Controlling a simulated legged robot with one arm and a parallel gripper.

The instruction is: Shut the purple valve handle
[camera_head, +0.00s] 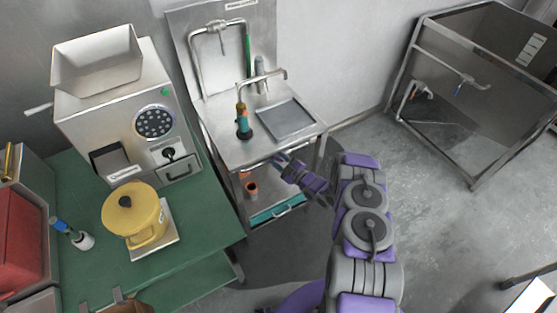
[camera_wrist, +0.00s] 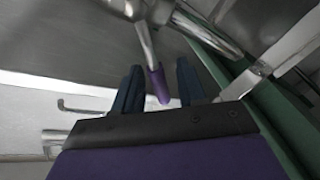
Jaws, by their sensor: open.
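The purple valve handle (camera_wrist: 159,86) shows in the wrist view as a short purple grip at the end of a thin metal lever. The lever hangs from a metal pipe fitting (camera_wrist: 185,18). My gripper (camera_wrist: 160,66) is open, with one dark blue finger on each side of the purple grip. I cannot tell whether either finger touches it. In the head view my gripper (camera_head: 281,161) is at the front of the steel sink stand (camera_head: 225,154), just below its top edge. I cannot make out the purple handle in that view.
The sink stand carries a tray (camera_head: 285,120), a tap and a teal-orange bottle (camera_head: 242,122). To its left, a green table (camera_head: 205,215) holds a grinder (camera_head: 115,100) and a yellow pot (camera_head: 132,215). Open floor lies right, before a steel frame (camera_head: 475,95).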

